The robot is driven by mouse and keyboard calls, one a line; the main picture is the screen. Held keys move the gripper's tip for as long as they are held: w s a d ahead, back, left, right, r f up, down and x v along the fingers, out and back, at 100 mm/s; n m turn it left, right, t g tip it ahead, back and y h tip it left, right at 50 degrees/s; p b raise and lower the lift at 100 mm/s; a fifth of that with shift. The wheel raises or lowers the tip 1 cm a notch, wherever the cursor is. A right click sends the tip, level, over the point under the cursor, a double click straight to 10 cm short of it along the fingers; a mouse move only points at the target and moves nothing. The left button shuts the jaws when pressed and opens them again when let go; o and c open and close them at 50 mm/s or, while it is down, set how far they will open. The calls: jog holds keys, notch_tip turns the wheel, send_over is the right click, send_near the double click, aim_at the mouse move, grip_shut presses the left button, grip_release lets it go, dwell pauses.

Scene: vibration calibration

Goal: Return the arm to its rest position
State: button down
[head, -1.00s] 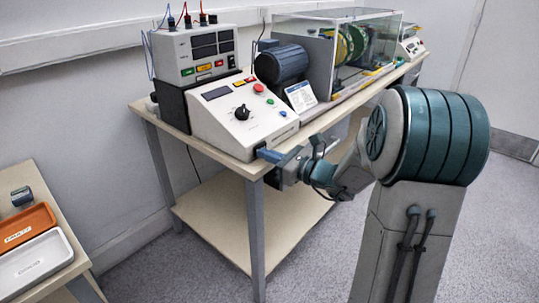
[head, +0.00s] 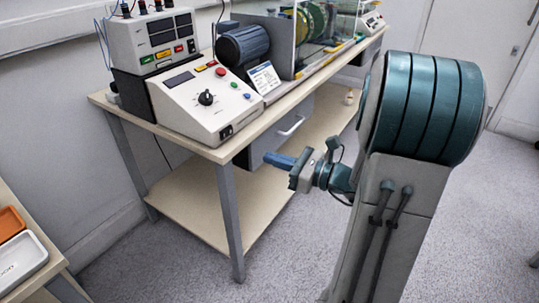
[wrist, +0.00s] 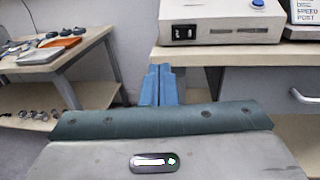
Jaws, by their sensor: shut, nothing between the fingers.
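My gripper (head: 272,160) is in front of the near edge of the workbench (head: 180,143), below its top, in the head view. Its blue fingers point left and are closed together with nothing between them. In the wrist view the shut fingers (wrist: 160,72) stand upright in the picture, with the bench edge behind them. My arm reaches in from the right and its wrist is apart from the bench.
A control box with a dial (head: 208,104) stands on the bench near its front edge. A drawer with a handle (head: 290,127) hangs under the bench top. A side table with an orange tray (head: 8,222) and a white tray (head: 20,262) is at left. Open floor (head: 280,255) lies in front.

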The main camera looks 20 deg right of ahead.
dwell(0.3)
jog(key=s+a+r+n+g+h+p, duration=0.2)
jog(key=s+a+r+n+g+p, duration=0.5)
jog(key=s+a+n+g+p, duration=0.5)
jog(key=s+d+r+n+h+p, duration=0.2)
jog(key=r+n+h+p, duration=0.3)
jog(key=r+n, duration=0.1)
jog(key=s+d+r+n+t+h+p, duration=0.1)
jog(key=s+d+r+n+h+p, duration=0.1)
jog(key=r+n+h+p, duration=0.3)
jog(key=shift+s+d+r+n+t, duration=0.25)
jog(key=shift+d+r+n, duration=0.35)
jog(key=shift+n, duration=1.5)
jog(key=shift+w, duration=0.1)
